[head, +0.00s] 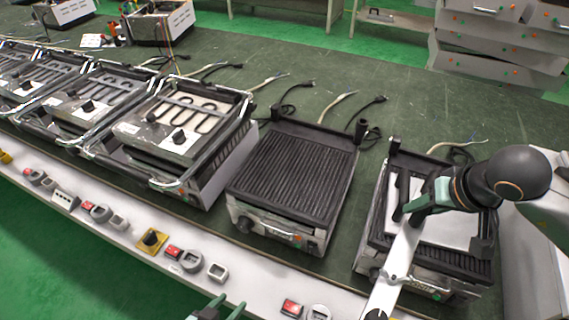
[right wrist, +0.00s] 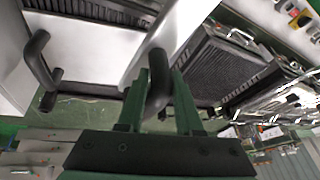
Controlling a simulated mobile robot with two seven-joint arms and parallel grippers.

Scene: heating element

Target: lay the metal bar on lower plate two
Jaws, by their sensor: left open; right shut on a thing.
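My right gripper (head: 420,200) is over the right-hand grill and shut on a black curved end piece of the metal bar. The pale metal bar (head: 403,250) slants down from the gripper past the grill's front edge. In the right wrist view the bar (right wrist: 175,40) runs up and right from the green fingers (right wrist: 158,95), which close around the black hook. Two ribbed lower plates show: a bare one (head: 300,170) in the middle and one on the right (head: 470,262), partly under a pale flat plate (head: 455,225). No number marks either. My left gripper (head: 218,310) is open and empty at the bottom edge.
Several grills with heating elements (head: 185,110) line the bench at left. Loose cables (head: 340,100) lie behind the grills. Switches and knobs (head: 150,240) sit along the pale front ledge. Grey panels (head: 500,50) stand at the back right.

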